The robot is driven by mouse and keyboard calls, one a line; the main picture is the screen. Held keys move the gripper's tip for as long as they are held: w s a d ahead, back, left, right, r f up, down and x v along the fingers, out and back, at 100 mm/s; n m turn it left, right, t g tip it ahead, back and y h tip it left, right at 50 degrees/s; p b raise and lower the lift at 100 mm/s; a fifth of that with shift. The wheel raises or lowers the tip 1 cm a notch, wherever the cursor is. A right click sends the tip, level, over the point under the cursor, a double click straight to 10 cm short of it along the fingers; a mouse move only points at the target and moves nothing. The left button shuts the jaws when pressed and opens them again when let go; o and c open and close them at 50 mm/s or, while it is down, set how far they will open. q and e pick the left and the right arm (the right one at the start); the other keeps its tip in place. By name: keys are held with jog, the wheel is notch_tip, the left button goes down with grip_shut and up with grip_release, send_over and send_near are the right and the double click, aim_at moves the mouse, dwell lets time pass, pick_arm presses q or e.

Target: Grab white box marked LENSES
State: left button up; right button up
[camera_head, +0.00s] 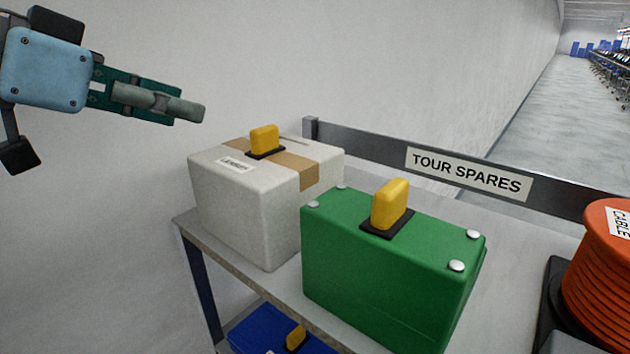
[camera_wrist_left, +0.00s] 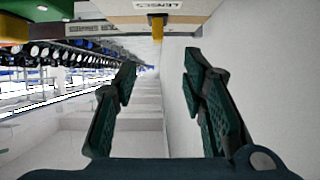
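The white box (camera_head: 235,203) marked LENSES stands upright on the shelf at centre left, with brown tape and a yellow handle (camera_head: 264,139) on its lid. Its label (camera_head: 237,165) is partly legible in the head view. In the left wrist view the LENSES label (camera_wrist_left: 157,5) and the yellow handle (camera_wrist_left: 157,27) show at the top edge. My left gripper (camera_head: 188,110) is above and to the left of the box, apart from it. In the left wrist view its two fingers (camera_wrist_left: 160,63) are spread with nothing between them. My right gripper is out of view.
A green case (camera_head: 375,265) with a yellow handle stands close to the box on its right. An orange cable reel (camera_head: 597,285) is at far right. A rail labelled TOUR SPARES (camera_head: 468,172) runs behind. A blue box (camera_head: 265,330) sits below. A wall is at left.

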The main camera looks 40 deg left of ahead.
aim_at(258, 129)
pick_arm(q)
jog(key=x, duration=1.3)
jog(key=shift+w+d+f+b, duration=0.1)
jog(key=shift+w+d+b, duration=0.1)
jog(key=shift+d+b, duration=0.15)
jog(key=shift+s+a, duration=0.1)
grip_shut()
